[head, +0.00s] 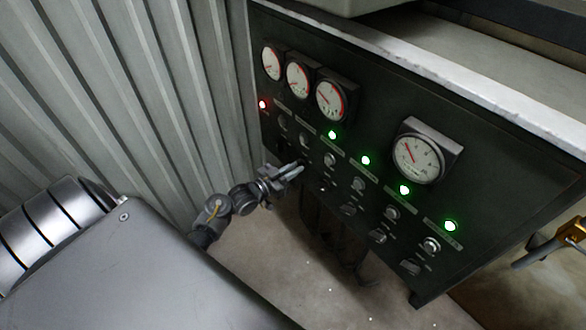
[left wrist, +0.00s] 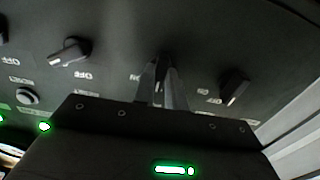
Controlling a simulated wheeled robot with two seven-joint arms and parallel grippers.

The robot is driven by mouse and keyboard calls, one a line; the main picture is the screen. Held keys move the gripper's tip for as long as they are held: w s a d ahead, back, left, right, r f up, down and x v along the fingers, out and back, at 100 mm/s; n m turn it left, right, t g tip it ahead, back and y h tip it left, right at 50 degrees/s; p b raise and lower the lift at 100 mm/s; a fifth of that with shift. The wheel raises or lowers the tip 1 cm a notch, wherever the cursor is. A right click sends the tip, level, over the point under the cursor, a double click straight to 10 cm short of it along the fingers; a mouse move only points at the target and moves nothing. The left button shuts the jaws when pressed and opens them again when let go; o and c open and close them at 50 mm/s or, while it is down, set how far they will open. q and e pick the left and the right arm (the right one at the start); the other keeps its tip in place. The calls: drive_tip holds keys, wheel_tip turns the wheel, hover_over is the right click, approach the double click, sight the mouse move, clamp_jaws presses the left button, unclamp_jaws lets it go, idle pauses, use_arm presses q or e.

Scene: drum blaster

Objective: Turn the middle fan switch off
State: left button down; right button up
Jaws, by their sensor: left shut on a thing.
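The dark control panel (head: 375,110) carries a lower row of black rotary switches. My left gripper (head: 295,169) is at the panel's lower left part, its fingers pointing at that row. In the left wrist view my left gripper (left wrist: 162,84) is shut on a dark switch knob (left wrist: 163,58), mostly hidden between the fingers. One black knob (left wrist: 72,50) with an upside-down OFF label is to its left, and another black knob (left wrist: 235,86) is to its right. The small labels are too blurred to tell which switch is named what. My right gripper is not in view.
Three round gauges stand at the panel's upper left; a larger gauge (head: 418,158) is further right. A red lamp (head: 262,104) glows at the left and several green lamps, one being the far right lamp (head: 450,225), glow along the panel. A corrugated wall (head: 130,90) is close on the left.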

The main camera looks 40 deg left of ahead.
use_arm(q)
drive_tip(key=c, duration=1.4)
unclamp_jaws()
drive_tip(key=shift+c, duration=0.2)
drive_tip(key=shift+s, duration=0.1)
drive_tip(key=b+v, duration=0.2)
drive_tip(key=v, duration=0.8)
drive_tip(key=shift+s+a, duration=0.15)
drive_tip(key=shift+s, duration=0.1)
